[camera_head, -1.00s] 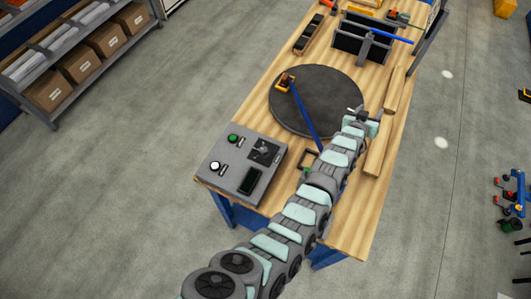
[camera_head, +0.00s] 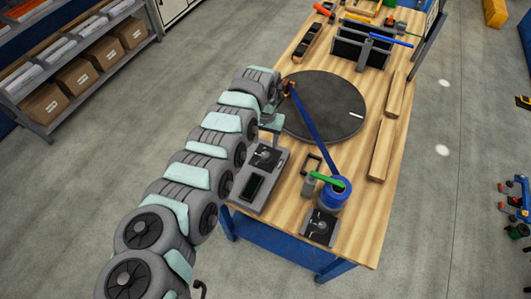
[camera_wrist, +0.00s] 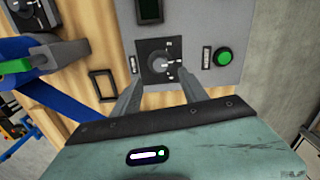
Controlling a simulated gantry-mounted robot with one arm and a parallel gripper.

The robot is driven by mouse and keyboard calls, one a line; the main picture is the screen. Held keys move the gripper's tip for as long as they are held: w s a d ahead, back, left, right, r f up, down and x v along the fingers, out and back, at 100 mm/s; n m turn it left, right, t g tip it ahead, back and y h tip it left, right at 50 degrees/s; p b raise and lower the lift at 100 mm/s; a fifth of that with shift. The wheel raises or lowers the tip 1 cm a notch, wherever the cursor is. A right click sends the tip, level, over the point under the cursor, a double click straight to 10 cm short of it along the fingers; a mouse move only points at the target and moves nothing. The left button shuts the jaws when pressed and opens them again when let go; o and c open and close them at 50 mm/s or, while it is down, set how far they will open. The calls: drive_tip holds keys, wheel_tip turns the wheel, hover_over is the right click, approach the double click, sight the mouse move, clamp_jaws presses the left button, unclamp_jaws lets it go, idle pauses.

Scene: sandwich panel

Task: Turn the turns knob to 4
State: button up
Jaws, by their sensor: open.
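A grey control panel (camera_head: 249,200) stands on the near left of the bench, partly hidden by my arm. Its dark rotary knob (camera_wrist: 158,63) sits on a black square plate with white marks, near the middle of the wrist view; the plate also shows in the head view (camera_head: 266,156). I cannot read the marks or tell the knob's setting. My gripper (camera_wrist: 160,88) is open, its two fingers reaching towards the panel on either side of the knob's lower area. No contact with the knob is visible. In the head view the fingers are hard to make out.
A green button (camera_wrist: 224,56) and a dark display (camera_wrist: 149,10) are on the panel. A blue cylinder (camera_head: 333,198) with a green handle and a small dial box (camera_head: 320,227) stand to the right. A dark turntable (camera_head: 325,105) with a blue bar lies behind.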

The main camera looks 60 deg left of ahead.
sight(265, 154)
wheel_tip(265, 154, down, 8)
drive_tip(key=shift+f+b, duration=0.25)
drive_tip(key=shift+b, duration=0.65)
drive_tip(key=shift+c, duration=0.5)
clamp_jaws()
